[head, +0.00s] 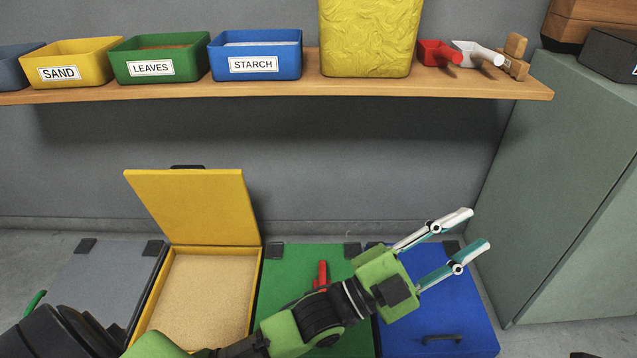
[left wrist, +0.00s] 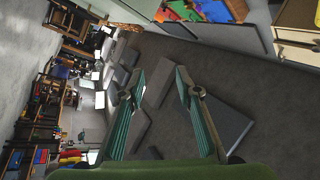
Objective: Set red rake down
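A red object (head: 322,274), which looks like the red rake, lies on the closed green lid (head: 283,268). My left arm crosses in front of it and hides its lower part. My left gripper (head: 479,228) is open and empty, up and to the right of the red object, in front of the blue lid (head: 474,318). The left wrist view also shows its two fingers (left wrist: 159,90) apart with nothing between them. My right gripper does not show.
A yellow bin (head: 257,308) stands open with sand-coloured fill. A grey lid (head: 92,288) is at its left. The shelf (head: 300,88) above holds labelled boxes, a large yellow container (head: 368,38) and scoops (head: 437,53). A grey-green cabinet (head: 570,190) stands right.

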